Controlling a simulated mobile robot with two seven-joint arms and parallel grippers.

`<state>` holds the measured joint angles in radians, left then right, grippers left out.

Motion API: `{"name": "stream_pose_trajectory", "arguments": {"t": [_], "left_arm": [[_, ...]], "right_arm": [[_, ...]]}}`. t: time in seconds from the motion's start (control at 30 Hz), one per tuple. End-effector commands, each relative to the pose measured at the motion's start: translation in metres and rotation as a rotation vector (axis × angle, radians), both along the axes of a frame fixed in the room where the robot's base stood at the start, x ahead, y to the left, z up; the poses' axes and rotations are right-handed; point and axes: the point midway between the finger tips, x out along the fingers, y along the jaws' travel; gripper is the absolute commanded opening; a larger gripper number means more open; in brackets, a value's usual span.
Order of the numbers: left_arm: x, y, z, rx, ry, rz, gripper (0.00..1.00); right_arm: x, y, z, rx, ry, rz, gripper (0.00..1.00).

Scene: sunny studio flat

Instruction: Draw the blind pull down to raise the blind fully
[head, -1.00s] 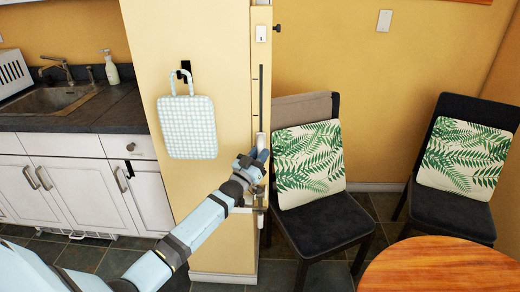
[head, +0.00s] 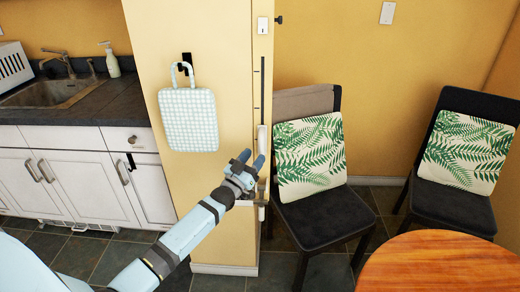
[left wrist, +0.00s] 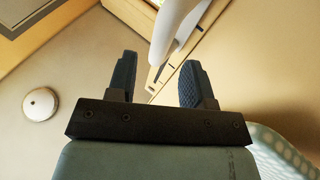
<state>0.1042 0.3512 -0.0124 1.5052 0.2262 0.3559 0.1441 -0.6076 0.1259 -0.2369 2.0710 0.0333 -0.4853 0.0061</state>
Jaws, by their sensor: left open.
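The white blind pull (head: 262,138) hangs upright beside the narrow edge of the yellow wall, below a dark vertical slot. My left gripper (head: 251,161) is just below and in front of it, with its fingers apart and nothing held. In the left wrist view, a smooth white piece (left wrist: 174,30), apparently the pull, stands beyond the fingertips, nearer the right finger. My left gripper (left wrist: 157,62) shows open there, its jaws empty. The gripper hides the pull's lower end in the head view. I see no blind slats. My right gripper is not in view.
A checked pot holder (head: 188,121) hangs on the wall left of the pull. A dark chair (head: 322,222) with a leaf-print cushion stands close on the right. A round wooden table (head: 440,265) is at the lower right. Kitchen cabinets (head: 75,175) are at the left.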

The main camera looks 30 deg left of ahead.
Motion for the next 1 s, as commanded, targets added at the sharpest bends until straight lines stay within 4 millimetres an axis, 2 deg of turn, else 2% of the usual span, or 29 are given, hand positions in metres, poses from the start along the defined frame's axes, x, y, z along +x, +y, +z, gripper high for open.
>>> {"name": "stream_pose_trajectory", "arguments": {"t": [0.03, 0.2, 0.4, 0.6, 1.0], "left_arm": [[-0.013, 0.001, -0.007, 0.0, 0.003, 0.0, 0.47], [-0.048, 0.002, -0.021, 0.0, 0.003, 0.0, 0.47], [-0.074, 0.003, -0.031, 0.0, 0.002, 0.0, 0.47], [-0.082, 0.003, -0.034, 0.0, 0.0, 0.0, 0.47], [-0.081, 0.003, -0.034, 0.0, 0.0, 0.0, 0.47]], "right_arm": [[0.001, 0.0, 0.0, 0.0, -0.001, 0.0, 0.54], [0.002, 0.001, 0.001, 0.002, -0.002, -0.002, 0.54], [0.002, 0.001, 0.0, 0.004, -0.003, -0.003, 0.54], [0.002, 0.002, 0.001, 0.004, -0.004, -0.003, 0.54], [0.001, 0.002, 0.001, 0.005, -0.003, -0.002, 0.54]]}}
